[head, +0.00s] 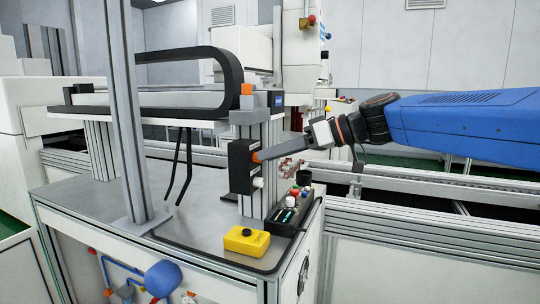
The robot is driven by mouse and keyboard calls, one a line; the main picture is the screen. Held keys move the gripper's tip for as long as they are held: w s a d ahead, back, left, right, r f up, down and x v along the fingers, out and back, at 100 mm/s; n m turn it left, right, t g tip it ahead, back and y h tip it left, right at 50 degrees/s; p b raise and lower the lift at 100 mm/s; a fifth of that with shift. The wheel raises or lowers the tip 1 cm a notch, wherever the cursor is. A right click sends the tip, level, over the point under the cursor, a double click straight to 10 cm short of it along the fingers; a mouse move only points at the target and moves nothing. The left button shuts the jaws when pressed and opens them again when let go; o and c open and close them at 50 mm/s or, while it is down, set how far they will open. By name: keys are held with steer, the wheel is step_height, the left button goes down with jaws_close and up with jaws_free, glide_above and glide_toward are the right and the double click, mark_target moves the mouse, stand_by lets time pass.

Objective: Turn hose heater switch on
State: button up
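A black box (241,168) is mounted on the aluminium post at the middle of the head view. It may be the hose heater switch box, but its label is too small to read. A small orange part (257,157) shows on its right side, and a white knob-like part (258,182) sits below that. My gripper (263,155) reaches in from the right, with its long grey fingers pointing at the box. The tips are at or very near the orange part; I cannot tell whether they touch. The fingers overlap side-on, so the gap between them is hidden.
A yellow box with a black button (246,241) and a black control panel with coloured buttons (291,212) stand on the grey worktop (190,235). An upright aluminium profile (124,120) stands left. A black curved frame (200,55) is behind. A conveyor rail (430,184) runs right.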

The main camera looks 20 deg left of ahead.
steer(key=shift+a+f, duration=0.25)
steer(key=shift+a, duration=0.3)
jaws_close()
steer(key=shift+m, duration=0.3)
steer(key=m+g, duration=0.1)
steer(key=m, duration=0.1)
steer(key=m+g+y, duration=0.1)
steer(key=m+g, duration=0.1)
steer(key=m, duration=0.1)
steer(key=m+g+y, duration=0.1)
steer(key=m, duration=0.2)
steer(key=shift+w+f+g, duration=0.3)
steer(key=shift+w+f, duration=0.1)
steer(key=shift+m+y, duration=0.3)
